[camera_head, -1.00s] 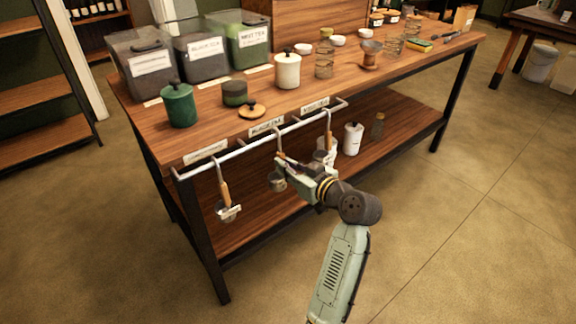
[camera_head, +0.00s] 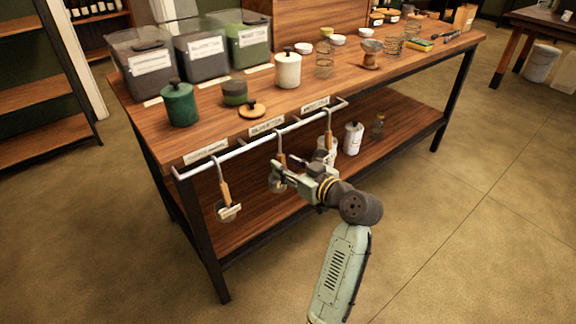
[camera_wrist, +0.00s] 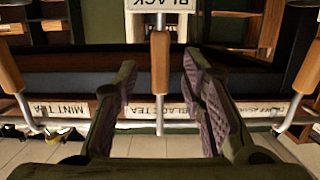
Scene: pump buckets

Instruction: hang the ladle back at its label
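Three ladles with brown handles and tags are at the rail (camera_head: 262,143) along the table's front edge: a left ladle (camera_head: 224,192), a middle ladle (camera_head: 281,160) and a right ladle (camera_head: 328,142). All look upright. My gripper (camera_head: 280,172) is at the middle ladle. In the wrist view, which is upside down, my gripper (camera_wrist: 158,66) is open, with a finger on each side of the middle ladle's handle (camera_wrist: 160,50) and gaps between. Its tag (camera_wrist: 162,4) reads BLACK. Its rod lines up with the BLACK TEA label (camera_wrist: 172,112); the hook's contact with the rail is unclear.
The left ladle's label (camera_head: 205,153) and right label (camera_head: 315,104) are on the table edge. Neighbouring ladles hang close on both sides. Jars, including a green one (camera_head: 180,104), stand on the tabletop. A white canister (camera_head: 353,138) stands on the lower shelf.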

